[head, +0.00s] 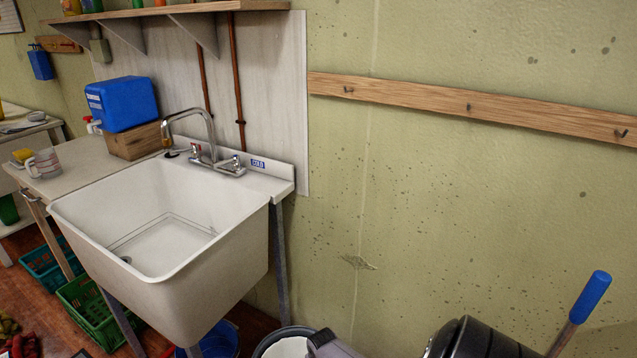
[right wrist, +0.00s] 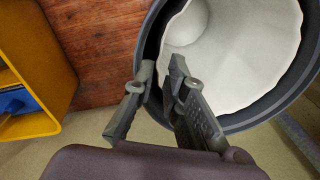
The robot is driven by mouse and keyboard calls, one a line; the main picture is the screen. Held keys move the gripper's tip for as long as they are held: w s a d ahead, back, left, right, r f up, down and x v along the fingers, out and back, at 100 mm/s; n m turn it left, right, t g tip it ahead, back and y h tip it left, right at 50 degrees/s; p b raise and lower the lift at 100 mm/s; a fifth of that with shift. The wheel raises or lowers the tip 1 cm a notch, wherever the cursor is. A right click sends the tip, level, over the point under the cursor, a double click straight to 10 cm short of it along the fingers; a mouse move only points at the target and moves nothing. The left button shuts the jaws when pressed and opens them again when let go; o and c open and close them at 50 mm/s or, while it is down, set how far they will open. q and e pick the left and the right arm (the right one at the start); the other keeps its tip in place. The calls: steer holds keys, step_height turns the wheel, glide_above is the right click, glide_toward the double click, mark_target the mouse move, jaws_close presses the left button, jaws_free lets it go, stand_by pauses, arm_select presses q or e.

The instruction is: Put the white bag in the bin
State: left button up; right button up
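A dark grey round bin (right wrist: 147,38) fills the upper right of the right wrist view. White bag-like material (right wrist: 235,60) with a wavy edge lines its inside; a rounded, greyish white part shows deeper in. Whether the fingers touch the rim cannot be told. In the head view, the bin (head: 262,350) shows at the bottom edge with white inside (head: 287,349), partly cut off. My left gripper is not in view.
A white utility sink (head: 160,290) on legs stands left of the bin. A blue bucket (head: 222,341) is under it. A blue-ended handle (head: 592,297) rises at the right.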

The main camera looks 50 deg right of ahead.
steer(key=o, duration=0.3)
step_height(320, 180, up, 20)
steer(key=p, duration=1)
steer(key=shift+s+a, duration=0.15)
steer(key=shift+s, duration=0.3)
stand_by(0.4)
steer(key=shift+f, duration=0.15)
stand_by(0.7)
